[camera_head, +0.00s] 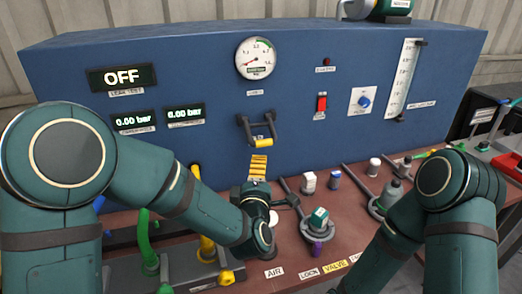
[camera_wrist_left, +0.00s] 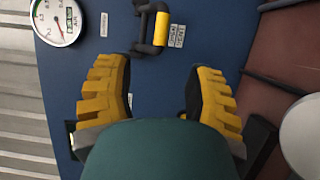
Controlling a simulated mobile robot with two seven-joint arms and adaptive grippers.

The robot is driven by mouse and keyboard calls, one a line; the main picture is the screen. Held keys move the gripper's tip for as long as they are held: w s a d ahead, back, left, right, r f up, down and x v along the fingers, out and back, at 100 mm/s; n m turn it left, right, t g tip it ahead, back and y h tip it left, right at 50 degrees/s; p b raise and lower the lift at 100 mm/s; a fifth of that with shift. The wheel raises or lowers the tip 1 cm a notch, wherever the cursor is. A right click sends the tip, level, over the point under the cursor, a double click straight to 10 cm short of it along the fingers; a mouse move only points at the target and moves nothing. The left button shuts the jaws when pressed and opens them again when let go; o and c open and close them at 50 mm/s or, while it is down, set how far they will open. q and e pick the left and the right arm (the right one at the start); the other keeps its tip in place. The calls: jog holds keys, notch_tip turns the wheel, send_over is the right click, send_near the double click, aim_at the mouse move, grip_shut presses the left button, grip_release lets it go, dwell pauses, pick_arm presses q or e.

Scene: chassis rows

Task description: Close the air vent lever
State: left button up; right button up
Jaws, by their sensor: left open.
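The lever is a U-shaped handle with two black arms and a yellow grip (camera_head: 263,142) on the front of the blue panel, below the round gauge. It sticks out from the panel. In the left wrist view its yellow grip (camera_wrist_left: 176,36) lies ahead of the fingertips, roughly between their lines. My left gripper (camera_head: 258,160) is just below the lever in the head view, apart from it. Its yellow ribbed fingers (camera_wrist_left: 158,75) are spread wide with nothing between them.
The blue panel (camera_head: 200,75) carries a gauge (camera_head: 255,58), displays, a red switch (camera_head: 321,104) and a blue knob (camera_head: 364,101). Below, the brown bench (camera_head: 335,235) holds several small valves and caps near my left wrist. Green and yellow hoses stand at the left.

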aim_at(263, 145)
pick_arm(q)
jog(key=w, duration=0.9)
jog(key=w+d, duration=0.1)
jog(key=w, duration=0.4)
grip_shut()
